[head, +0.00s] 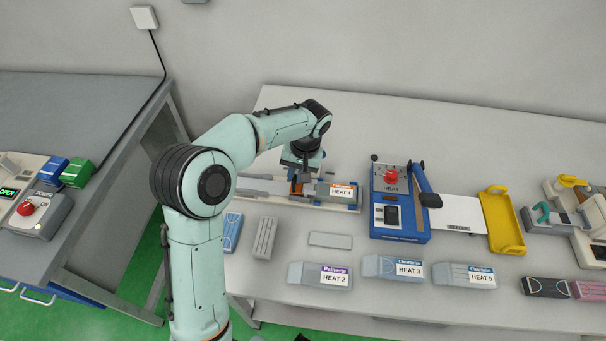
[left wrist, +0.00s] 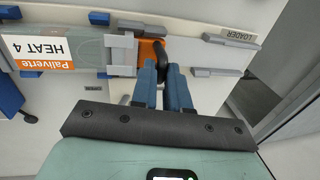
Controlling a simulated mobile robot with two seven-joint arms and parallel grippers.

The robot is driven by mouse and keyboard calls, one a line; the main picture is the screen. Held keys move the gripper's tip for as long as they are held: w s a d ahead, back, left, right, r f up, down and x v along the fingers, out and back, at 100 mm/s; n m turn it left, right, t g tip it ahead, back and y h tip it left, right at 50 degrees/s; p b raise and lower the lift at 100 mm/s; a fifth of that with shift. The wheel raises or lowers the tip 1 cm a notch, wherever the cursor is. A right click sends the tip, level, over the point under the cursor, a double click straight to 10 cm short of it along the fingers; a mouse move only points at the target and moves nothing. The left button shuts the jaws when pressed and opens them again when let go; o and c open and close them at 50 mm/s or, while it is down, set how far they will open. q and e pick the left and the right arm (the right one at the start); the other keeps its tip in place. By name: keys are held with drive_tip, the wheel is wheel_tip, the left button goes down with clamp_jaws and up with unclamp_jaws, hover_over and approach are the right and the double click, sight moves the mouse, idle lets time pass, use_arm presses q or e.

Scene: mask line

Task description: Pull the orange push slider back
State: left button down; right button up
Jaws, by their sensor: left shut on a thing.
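The orange push slider (head: 293,189) sits on the loader track (head: 257,187) at the back left of the table. It also shows in the left wrist view (left wrist: 150,50), against the end of a grey box labelled HEAT 4 (left wrist: 60,57). My left gripper (head: 299,183) reaches down over the slider. In the left wrist view its blue fingers (left wrist: 164,75) are close together on the dark handle of the slider; the fingers hide part of it. The HEAT 4 box also shows in the head view (head: 337,191), right of the slider. My right gripper is not in view.
A blue heat sealer (head: 400,225) stands right of the loader, with a white plate and a yellow tray (head: 502,220) beyond it. Boxes labelled HEAT 2 (head: 320,275), HEAT 3 (head: 393,267) and HEAT 5 (head: 464,275) lie along the front. A separate grey bench (head: 75,105) stands left.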

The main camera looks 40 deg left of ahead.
use_arm(q)
drive_tip(key=s+a, duration=0.2)
drive_tip(key=a, duration=0.2)
drive_tip(key=s+a, duration=0.2)
drive_tip(key=a, duration=0.2)
drive_tip(key=s+a, duration=0.3)
drive_tip(key=a, duration=0.1)
drive_tip(key=shift+a+r, duration=0.1)
drive_tip(key=shift+a, duration=0.2)
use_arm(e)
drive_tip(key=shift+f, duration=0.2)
use_arm(q)
drive_tip(key=c, duration=1.1)
unclamp_jaws()
drive_tip(key=shift+a, duration=0.1)
drive_tip(key=shift+c, duration=0.2)
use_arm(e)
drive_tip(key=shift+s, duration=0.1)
use_arm(q)
drive_tip(key=shift+r, duration=0.25)
wheel_tip(320, 180, up, 13)
drive_tip(key=w+d+p, duration=0.1)
drive_tip(key=d, duration=0.1)
drive_tip(key=shift+d+f+p, duration=0.2)
drive_tip(key=shift+p, duration=0.15)
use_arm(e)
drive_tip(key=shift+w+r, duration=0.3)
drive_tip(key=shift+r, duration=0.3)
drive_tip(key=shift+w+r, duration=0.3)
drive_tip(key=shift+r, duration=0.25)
